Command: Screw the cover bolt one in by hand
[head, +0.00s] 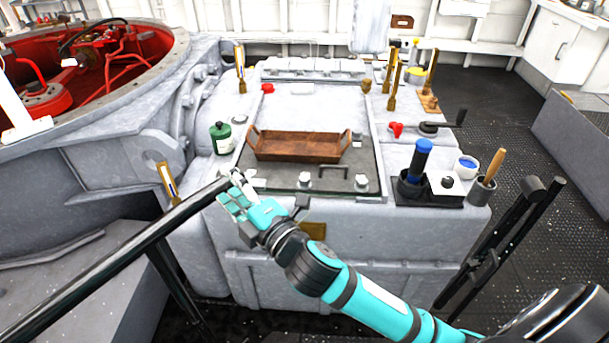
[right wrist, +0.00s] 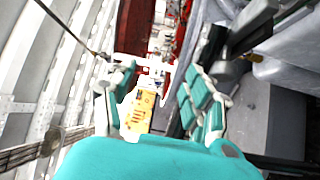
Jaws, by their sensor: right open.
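The dark cover plate (head: 330,192) lies on top of the grey machine block, with a bar handle near its front edge. Light bolt heads stand along that edge, one near the middle (head: 305,180) and one at the right corner (head: 361,181). I cannot tell which is cover bolt one. My right gripper (head: 232,192), on the teal arm, is by the plate's front left corner and hides part of it. In the right wrist view its padded fingers (right wrist: 157,88) are spread, with nothing visibly gripped. My left gripper is out of view.
A wooden tray (head: 299,147) sits on the plate. A green canister (head: 221,138) stands to its left. Right are a blue-handled tool in a holder (head: 417,165), a cup (head: 466,167) and a red-knobbed part (head: 396,129). A black rail (head: 120,249) crosses the lower left.

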